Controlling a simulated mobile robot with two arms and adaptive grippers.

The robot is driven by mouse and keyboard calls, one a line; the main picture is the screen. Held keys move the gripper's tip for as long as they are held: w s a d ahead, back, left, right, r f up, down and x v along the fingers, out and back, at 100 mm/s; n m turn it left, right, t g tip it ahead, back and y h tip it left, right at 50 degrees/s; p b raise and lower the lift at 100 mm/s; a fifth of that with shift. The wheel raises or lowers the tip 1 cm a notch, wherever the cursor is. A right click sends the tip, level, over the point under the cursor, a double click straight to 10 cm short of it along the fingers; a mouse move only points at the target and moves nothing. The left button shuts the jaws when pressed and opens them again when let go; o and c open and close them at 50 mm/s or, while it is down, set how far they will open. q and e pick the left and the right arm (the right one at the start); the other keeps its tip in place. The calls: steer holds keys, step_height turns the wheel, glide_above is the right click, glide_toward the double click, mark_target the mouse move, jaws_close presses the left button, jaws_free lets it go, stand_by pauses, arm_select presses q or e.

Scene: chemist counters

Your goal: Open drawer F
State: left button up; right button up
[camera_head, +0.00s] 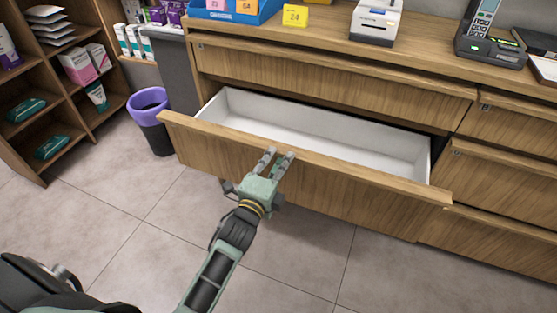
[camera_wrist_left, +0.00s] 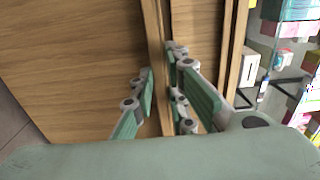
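One wide wooden drawer in the lower row stands pulled out. Its front panel (camera_head: 340,180) and white, empty interior (camera_head: 330,135) show in the head view. I cannot read a letter on it, so I cannot confirm it is drawer F. My right gripper is not in view.
A closed drawer (camera_head: 330,75) is above the open one, and more closed drawers (camera_head: 500,180) are at right. The counter top holds a yellow number card (camera_head: 295,16), a white device (camera_head: 376,22) and a phone (camera_head: 485,35). A purple-rimmed bin (camera_head: 150,120) stands left of the drawer. Floor in front is clear.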

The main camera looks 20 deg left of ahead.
arm_select(q)
steer(key=o, duration=0.4)
steer(key=s, duration=1.2)
steer(key=shift+a, duration=0.15)
steer(key=shift+f, duration=0.1)
